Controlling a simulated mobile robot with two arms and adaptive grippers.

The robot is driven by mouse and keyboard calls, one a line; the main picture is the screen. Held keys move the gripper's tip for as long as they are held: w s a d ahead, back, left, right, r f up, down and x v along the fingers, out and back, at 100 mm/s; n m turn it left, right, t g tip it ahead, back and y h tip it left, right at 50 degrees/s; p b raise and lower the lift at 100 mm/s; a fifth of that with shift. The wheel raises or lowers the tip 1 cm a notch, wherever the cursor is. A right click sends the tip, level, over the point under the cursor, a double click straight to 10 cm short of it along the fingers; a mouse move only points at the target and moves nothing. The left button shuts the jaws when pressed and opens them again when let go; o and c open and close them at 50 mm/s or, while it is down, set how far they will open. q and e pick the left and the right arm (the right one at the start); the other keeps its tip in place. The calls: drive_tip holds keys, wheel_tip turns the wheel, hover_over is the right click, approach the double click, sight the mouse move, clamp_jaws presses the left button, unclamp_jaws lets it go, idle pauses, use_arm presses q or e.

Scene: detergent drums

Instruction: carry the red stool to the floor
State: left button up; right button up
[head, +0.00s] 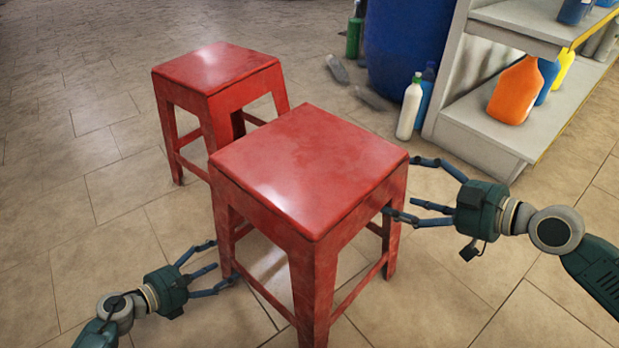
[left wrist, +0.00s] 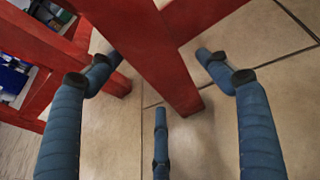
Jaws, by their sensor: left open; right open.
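A red stool (head: 310,170) stands upright, its square seat level, between my two grippers; its feet appear to be on the tiled floor (head: 120,225). My left gripper (head: 222,262) is open low at its left leg. In the left wrist view a red leg (left wrist: 160,65) comes down between the spread fingers (left wrist: 155,75), its foot by the tiles; I cannot tell whether a finger touches it. My right gripper (head: 402,185) is open at the stool's right side, with fingertips close to the right leg just below the seat. Contact there is unclear.
A second red stool (head: 217,72) stands close behind, to the left. At the back right are a blue drum (head: 405,45), a white bottle (head: 410,107) and a grey shelf (head: 480,120) with an orange jug (head: 515,90). The floor at left is clear.

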use_arm(q)
drive_tip(key=shift+x, duration=1.45)
use_arm(e)
drive_tip(key=shift+x, duration=1.45)
use_arm(q)
drive_tip(key=c, duration=1.9)
use_arm(e)
drive_tip(key=c, duration=1.9)
use_arm(q)
clamp_jaws()
use_arm(e)
drive_tip(key=shift+c, duration=1.3)
use_arm(q)
drive_tip(key=shift+d+r, duration=0.1)
drive_tip(key=shift+r, duration=0.15)
use_arm(e)
drive_tip(key=shift+r, duration=0.25)
